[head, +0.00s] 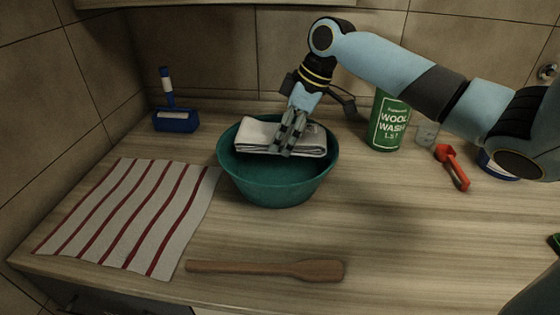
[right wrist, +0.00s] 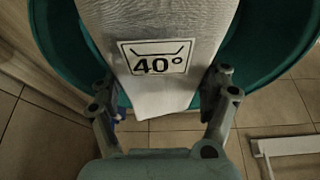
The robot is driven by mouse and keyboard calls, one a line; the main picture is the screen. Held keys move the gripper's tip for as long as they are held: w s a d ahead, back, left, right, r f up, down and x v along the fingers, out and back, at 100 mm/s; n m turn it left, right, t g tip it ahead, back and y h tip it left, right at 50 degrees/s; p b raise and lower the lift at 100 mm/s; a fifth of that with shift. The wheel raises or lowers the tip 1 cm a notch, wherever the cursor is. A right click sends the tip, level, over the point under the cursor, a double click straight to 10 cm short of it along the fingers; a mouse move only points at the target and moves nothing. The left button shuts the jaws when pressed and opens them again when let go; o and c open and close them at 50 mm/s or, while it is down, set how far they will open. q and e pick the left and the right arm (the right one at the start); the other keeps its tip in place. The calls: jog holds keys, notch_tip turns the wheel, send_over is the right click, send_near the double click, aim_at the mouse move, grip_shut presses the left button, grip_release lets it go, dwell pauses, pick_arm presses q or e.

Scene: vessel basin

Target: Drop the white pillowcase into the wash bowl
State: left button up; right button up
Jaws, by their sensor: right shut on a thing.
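The white pillowcase (head: 253,134) is a folded bundle at the mouth of the teal wash bowl (head: 272,191), over its back half. My right gripper (head: 287,146) comes down from above and is shut on the pillowcase. I cannot tell whether the pillowcase touches the bowl's rim. In the right wrist view the pillowcase (right wrist: 160,98) lies between the two fingers, with a "40°" label facing the camera. The teal bowl (right wrist: 60,42) shows behind it on both sides. My left gripper is not in view.
A red-striped cloth (head: 130,215) lies left of the bowl, and a wooden paddle (head: 265,269) lies in front. A blue brush (head: 175,118) stands at the back left. A green wool wash container (head: 385,125), a clear cup (head: 426,134) and a red scoop (head: 453,167) are to the right.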

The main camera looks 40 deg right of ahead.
jog(key=shift+r, duration=0.1)
jog(key=o, duration=1.5)
jog(key=shift+c, duration=0.2)
jog(key=v, duration=1)
jog(key=shift+s+d+r, duration=0.2)
jog(key=shift+r, duration=0.1)
jog(key=shift+s+r, duration=0.15)
jog(key=shift+r, duration=0.4)
